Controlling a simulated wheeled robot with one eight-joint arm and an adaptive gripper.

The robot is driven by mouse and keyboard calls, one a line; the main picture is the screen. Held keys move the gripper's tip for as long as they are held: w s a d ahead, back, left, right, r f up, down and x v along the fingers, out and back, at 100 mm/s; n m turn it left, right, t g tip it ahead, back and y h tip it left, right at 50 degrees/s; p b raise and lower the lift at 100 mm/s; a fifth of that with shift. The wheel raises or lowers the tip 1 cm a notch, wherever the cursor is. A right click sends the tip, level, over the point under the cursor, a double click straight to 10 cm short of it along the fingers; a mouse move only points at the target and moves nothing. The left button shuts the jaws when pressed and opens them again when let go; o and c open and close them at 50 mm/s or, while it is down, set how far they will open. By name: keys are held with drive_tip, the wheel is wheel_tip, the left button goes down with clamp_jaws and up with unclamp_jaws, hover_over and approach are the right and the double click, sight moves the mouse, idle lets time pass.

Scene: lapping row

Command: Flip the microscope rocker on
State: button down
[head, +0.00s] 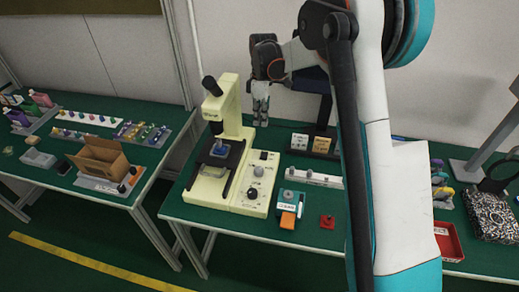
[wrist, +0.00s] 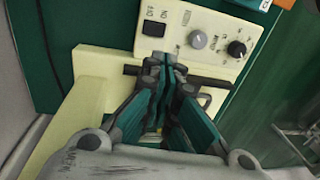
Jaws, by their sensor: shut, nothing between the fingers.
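The cream microscope (head: 229,122) stands on the green bench in the head view, with its cream control panel (head: 249,201) beside it. A small black rocker (head: 264,155) sits at the panel's far end. In the wrist view the black rocker (wrist: 155,28) lies beside a small printed label, just beyond my fingertips. Which way it is tipped I cannot tell. My gripper (head: 261,118) hangs above and behind the panel, pointing down. In the wrist view my gripper (wrist: 165,62) is shut and empty, its tips near the panel edge, overlapping a dark bar.
The panel also carries a grey knob (wrist: 197,40) and a black knob (wrist: 237,48). An orange and teal device (head: 288,209) and a red piece (head: 327,221) lie right of the panel. A dark stand (head: 316,140) is behind. A cardboard box (head: 100,158) is on the left bench.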

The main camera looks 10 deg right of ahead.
sight(260, 155)
idle(0.3)
drive_tip(key=f+b, duration=0.1)
drive_tip(key=f, duration=0.3)
drive_tip(key=s+f+b, duration=0.1)
drive_tip(key=f+b, duration=0.1)
drive_tip(key=f, duration=0.3)
drive_tip(key=f+b, duration=0.2)
drive_tip(key=f, duration=0.3)
drive_tip(key=shift+s+a, duration=0.25)
drive_tip(key=shift+a, duration=0.15)
drive_tip(key=shift+s+f+t, duration=0.15)
drive_tip(key=shift+f+t, duration=0.15)
drive_tip(key=shift+r, duration=0.1)
drive_tip(key=shift+w+d+r, duration=0.2)
drive_tip(key=shift+w+d, duration=0.1)
drive_tip(key=shift+w, duration=0.45)
